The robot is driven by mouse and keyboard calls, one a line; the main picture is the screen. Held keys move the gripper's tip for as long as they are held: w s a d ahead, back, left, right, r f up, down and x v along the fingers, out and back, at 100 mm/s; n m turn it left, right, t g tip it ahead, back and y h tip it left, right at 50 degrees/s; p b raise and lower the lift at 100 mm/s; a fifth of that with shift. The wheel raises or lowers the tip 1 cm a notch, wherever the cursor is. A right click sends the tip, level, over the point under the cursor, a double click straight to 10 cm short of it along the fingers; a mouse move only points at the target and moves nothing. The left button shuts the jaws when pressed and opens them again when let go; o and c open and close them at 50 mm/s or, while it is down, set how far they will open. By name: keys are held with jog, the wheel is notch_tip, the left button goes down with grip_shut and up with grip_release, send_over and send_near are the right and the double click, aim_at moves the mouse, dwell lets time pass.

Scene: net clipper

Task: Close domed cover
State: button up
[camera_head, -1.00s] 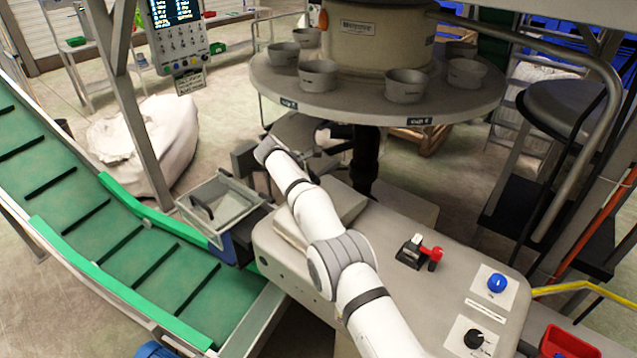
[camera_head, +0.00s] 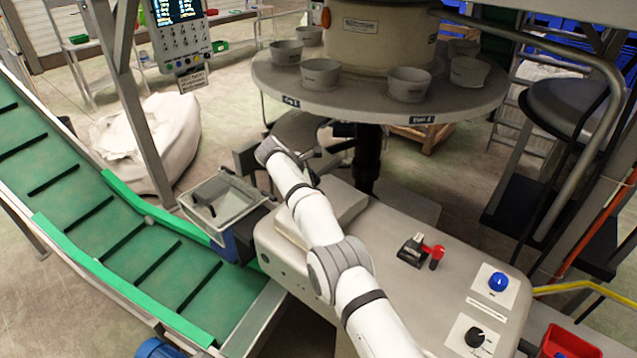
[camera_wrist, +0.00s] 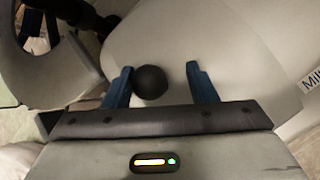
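In the wrist view a broad pale surface (camera_wrist: 225,45) with a round black knob (camera_wrist: 151,84) fills the middle; it looks like the domed cover, but its full shape and how far it stands open cannot be told. My gripper (camera_wrist: 160,67) is open, its two blue fingers apart. The knob shows between the fingers, closer to the left one; whether it touches that finger is unclear. In the head view my gripper is hidden behind my arm, and I cannot pick out the cover clearly.
A round platform (camera_head: 455,104) with several grey cups stands behind my arm. A grey console (camera_head: 395,290) with a red-handled switch (camera_head: 432,252) and a blue button (camera_head: 498,281) is at right. A clear-lidded bin (camera_head: 222,205) and a green conveyor (camera_head: 110,235) are at left.

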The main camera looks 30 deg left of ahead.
jog(key=shift+w+r, duration=0.1)
jog(key=shift+r, duration=0.1)
jog(key=shift+s+a+r+b, duration=0.15)
jog(key=shift+s+r+b, duration=0.1)
jog(key=shift+b, duration=0.15)
jog(key=b+v, duration=0.1)
jog(key=v, duration=0.6)
jog(key=shift+f, duration=0.1)
